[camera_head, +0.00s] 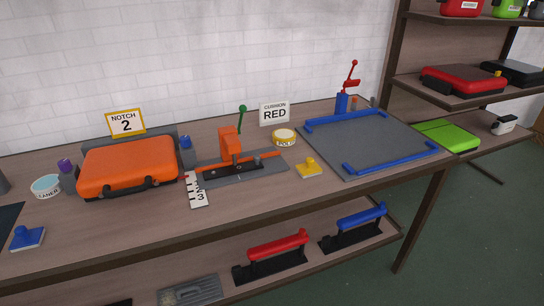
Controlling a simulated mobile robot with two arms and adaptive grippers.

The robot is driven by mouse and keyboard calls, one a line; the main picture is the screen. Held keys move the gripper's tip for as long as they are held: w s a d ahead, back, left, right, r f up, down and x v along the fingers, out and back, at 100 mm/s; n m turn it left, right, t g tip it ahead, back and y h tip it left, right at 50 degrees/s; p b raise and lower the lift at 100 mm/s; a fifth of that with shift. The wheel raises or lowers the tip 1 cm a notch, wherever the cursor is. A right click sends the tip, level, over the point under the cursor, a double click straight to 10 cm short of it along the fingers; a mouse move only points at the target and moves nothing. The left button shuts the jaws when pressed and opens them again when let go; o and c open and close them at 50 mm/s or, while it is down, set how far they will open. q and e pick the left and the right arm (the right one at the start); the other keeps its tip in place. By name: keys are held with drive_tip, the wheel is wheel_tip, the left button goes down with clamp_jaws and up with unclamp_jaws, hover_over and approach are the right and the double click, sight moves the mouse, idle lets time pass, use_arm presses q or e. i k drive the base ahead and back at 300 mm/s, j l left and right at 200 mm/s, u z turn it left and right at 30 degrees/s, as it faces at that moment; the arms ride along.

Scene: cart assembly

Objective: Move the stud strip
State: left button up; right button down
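No part is labelled as the stud strip. A dark strip with small pale dots (240,167) lies in the grey fixture (215,179) at the middle of the workbench, and it may be the stud strip. An orange clamp (230,143) with a green-knobbed lever (241,118) stands over it and hides part of it. Neither of my grippers is in view.
An orange case (128,166) stands left of the fixture, before a "NOTCH 2" sign (126,122). A "CUSHION RED" sign (275,113), a round tin (284,136) and a yellow block (309,168) are right. A grey board (368,143) has blue rails. Red (272,254) and blue (354,226) handled tools lie below.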

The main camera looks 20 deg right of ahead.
sight(218, 172)
drive_tip(key=l+u, duration=0.25)
drive_tip(key=l, duration=0.65)
drive_tip(key=l+u, duration=0.25)
drive_tip(key=l, duration=0.7)
